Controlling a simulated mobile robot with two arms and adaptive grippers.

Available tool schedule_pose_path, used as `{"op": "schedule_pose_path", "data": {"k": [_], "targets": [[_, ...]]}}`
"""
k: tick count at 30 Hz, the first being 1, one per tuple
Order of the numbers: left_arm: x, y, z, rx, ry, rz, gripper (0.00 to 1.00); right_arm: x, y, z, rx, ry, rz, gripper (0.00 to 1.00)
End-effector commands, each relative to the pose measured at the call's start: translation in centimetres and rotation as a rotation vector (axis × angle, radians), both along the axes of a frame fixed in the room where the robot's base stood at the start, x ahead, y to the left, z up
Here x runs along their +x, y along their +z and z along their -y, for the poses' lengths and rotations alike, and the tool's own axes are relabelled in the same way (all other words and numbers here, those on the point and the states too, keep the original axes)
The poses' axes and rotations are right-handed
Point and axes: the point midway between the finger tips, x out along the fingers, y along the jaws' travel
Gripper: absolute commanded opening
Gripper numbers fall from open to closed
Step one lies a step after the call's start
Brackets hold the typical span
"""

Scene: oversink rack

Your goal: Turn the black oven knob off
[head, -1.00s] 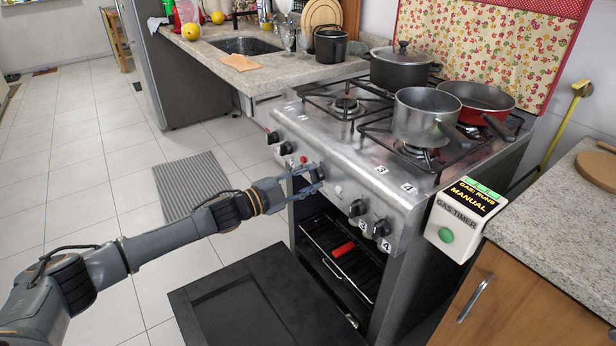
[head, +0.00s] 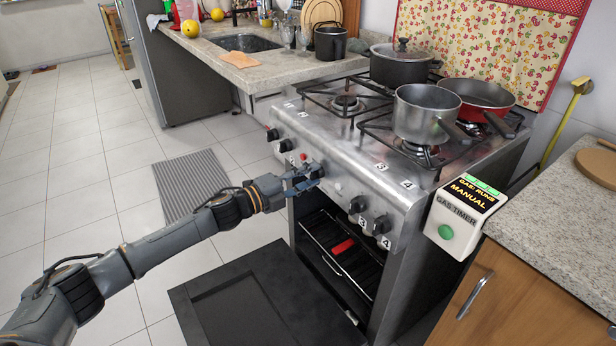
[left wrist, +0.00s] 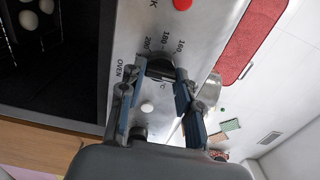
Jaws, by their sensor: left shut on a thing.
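The black oven knob (left wrist: 160,66) is on the steel front panel, with the word OVEN and the numbers 160, 180 and 200 printed beside it in the left wrist view. My left gripper (left wrist: 156,80) has one finger on each side of the knob and is shut on it. In the head view my left gripper (head: 306,180) is at the middle of the stove's front panel (head: 343,192). Its fingers partly hide the knob there, and I cannot read the knob's setting. My right gripper is not in view.
The oven door (head: 250,300) hangs open below my left arm. More knobs (head: 358,204) sit to the right on the panel. Pots (head: 425,115) and a red pan (head: 478,95) stand on the stove. A gas timer (head: 458,222) is at its right.

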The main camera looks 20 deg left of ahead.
Motion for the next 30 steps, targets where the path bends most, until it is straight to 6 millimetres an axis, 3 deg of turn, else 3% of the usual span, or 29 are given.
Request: {"op": "schedule_pose_path", "data": {"k": [11,12,15,25,30], "targets": [[-0.1,-0.2,0.1,0.008,-0.002,0.003,0.02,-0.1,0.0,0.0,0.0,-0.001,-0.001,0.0],[-0.1,-0.2,0.1,0.008,-0.002,0.003,0.37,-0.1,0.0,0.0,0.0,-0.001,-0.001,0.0],[-0.1,-0.2,0.1,0.007,-0.002,0.003,0.57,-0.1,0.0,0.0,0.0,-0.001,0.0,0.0],[-0.2,-0.1,-0.1,0.005,0.0,0.003,0.57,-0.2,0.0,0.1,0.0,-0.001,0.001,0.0],[-1.7,-0.2,-1.3,0.006,0.0,0.0,0.57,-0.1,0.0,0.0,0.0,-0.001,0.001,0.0]]}}
